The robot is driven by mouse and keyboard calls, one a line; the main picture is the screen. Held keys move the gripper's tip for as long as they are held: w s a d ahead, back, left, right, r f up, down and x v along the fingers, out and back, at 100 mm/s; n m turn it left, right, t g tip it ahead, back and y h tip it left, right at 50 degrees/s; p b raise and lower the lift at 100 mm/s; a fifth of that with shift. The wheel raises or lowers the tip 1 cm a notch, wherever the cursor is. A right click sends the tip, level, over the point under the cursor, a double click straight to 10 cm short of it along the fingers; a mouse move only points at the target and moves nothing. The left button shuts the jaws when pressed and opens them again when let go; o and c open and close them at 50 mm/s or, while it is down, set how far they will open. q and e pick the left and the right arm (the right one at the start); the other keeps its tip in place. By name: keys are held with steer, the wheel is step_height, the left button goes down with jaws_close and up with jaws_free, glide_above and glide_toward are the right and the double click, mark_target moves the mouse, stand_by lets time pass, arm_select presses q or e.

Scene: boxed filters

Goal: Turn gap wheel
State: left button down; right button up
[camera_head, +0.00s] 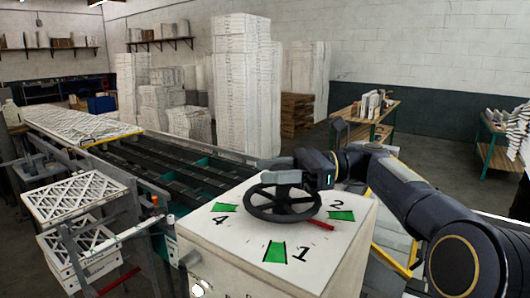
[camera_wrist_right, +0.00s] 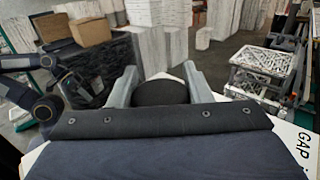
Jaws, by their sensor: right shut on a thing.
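The gap wheel (camera_head: 257,211) is a black spoked handwheel lying flat on top of a white box (camera_head: 220,243). A red pointer (camera_head: 318,225) sticks out from under its rim, between the green marks by 1 and 2. My right gripper (camera_head: 287,179) comes in from the right over the wheel. In the right wrist view, the fingers of my right gripper (camera_wrist_right: 161,88) stand on either side of a dark rounded part of the wheel (camera_wrist_right: 162,93), shut on it. The wheel's far side is partly hidden. My left gripper does not show in the head view.
Green marks (camera_head: 275,251) with numbers 1, 2 and 4 lie around the wheel. A conveyor (camera_head: 165,157) runs behind at left. Crates with filters (camera_head: 75,197) stand at lower left. Tall white stacks (camera_head: 243,90) and a bench (camera_head: 370,118) stand farther back.

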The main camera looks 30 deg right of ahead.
steer(key=shift+r+n+g, duration=0.15)
steer(key=shift+n+g, duration=0.25)
steer(key=shift+g, duration=0.5)
steer(key=shift+s+n+g+y+p, duration=0.15)
steer(key=shift+n+g+y+p, duration=0.3)
steer(key=shift+n+g, duration=0.5)
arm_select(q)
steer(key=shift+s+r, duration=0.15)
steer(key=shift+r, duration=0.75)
arm_select(e)
steer(key=shift+s+f+n+g, duration=0.15)
steer(key=shift+n+g, duration=0.45)
steer(key=shift+g, duration=0.5)
steer(key=shift+s+f+n+g, duration=0.1)
steer(key=shift+n+g, duration=0.45)
steer(key=shift+g, duration=0.5)
steer(key=shift+n+g, duration=0.3)
steer(key=shift+g, duration=0.2)
steer(key=o, duration=1.4)
steer(key=shift+r, duration=0.1)
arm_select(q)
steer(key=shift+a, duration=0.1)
arm_select(e)
steer(key=shift+d, duration=0.1)
steer(key=shift+w+d, duration=0.2)
steer(key=shift+d, duration=1)
steer(key=shift+w+d, duration=0.15)
steer(key=shift+d, duration=1)
steer(key=shift+w+d, duration=0.2)
steer(key=shift+d, duration=1)
